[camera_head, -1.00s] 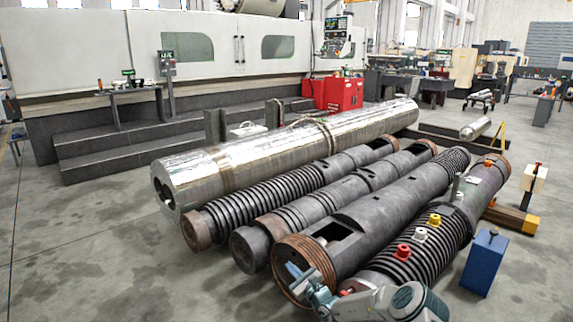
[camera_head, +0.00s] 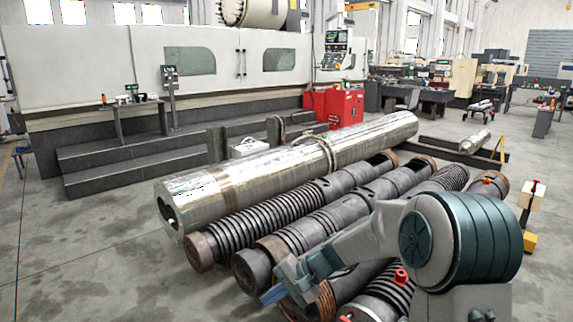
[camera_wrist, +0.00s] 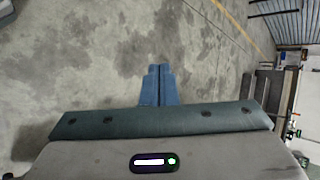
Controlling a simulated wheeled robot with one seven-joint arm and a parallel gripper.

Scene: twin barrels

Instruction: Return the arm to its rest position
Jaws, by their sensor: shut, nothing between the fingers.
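My gripper (camera_head: 272,294) shows its blue fingertips at the lower middle of the head view, in front of the near ends of the dark barrels. In the wrist view its two blue fingers (camera_wrist: 158,84) lie side by side, shut and empty, above bare concrete floor. My arm is bent, with a large rounded joint at the lower right of the head view. It hides much of the nearest barrels and what stands beside them.
A long shiny steel cylinder (camera_head: 290,165) lies behind several dark ribbed barrels (camera_head: 250,220). A red cap (camera_head: 401,276) sits on a near barrel. A red cabinet (camera_head: 335,105) and a large white machine (camera_head: 100,65) stand behind. The floor at left (camera_head: 90,250) is clear.

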